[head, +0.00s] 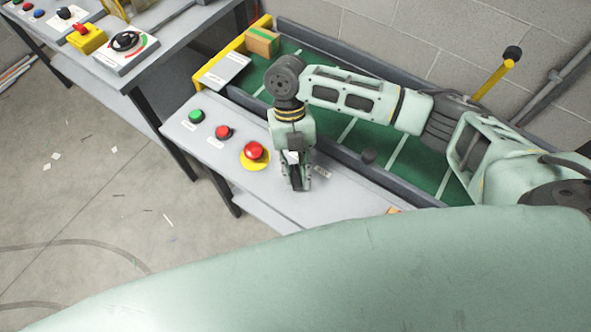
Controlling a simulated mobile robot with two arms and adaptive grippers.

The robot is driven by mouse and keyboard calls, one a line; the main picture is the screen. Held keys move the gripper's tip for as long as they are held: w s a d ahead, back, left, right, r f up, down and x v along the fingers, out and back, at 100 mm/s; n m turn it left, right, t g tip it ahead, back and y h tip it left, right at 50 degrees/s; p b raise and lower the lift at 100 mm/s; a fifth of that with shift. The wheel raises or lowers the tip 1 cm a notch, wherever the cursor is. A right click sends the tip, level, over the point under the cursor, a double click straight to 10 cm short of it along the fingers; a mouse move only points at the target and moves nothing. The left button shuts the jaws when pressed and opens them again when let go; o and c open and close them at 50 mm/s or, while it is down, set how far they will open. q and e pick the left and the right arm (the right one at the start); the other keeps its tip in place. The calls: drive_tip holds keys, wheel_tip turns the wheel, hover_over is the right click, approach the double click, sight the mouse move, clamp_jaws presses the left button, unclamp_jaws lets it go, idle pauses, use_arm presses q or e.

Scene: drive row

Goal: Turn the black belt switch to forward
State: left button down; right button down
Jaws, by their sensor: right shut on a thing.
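My right gripper (297,186) points down at the light grey control panel (345,196), to the right of the red mushroom button. It is shut on the black belt switch, which is mostly hidden by the fingers. A dark part shows between the fingers, but I cannot tell which way the switch points. My left gripper is not in view.
A green button (196,116), a red button (222,132) and a red mushroom button (254,151) on a yellow base sit left of the gripper. Behind is a green conveyor belt (345,130) with a cardboard box (262,41). A yellow lever (493,80) stands at the back right.

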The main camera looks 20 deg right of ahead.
idle(0.5)
drive_tip(key=c, duration=1.6)
unclamp_jaws()
drive_tip(key=shift+o, duration=0.2)
drive_tip(key=v, duration=1.2)
drive_tip(key=shift+a, duration=0.1)
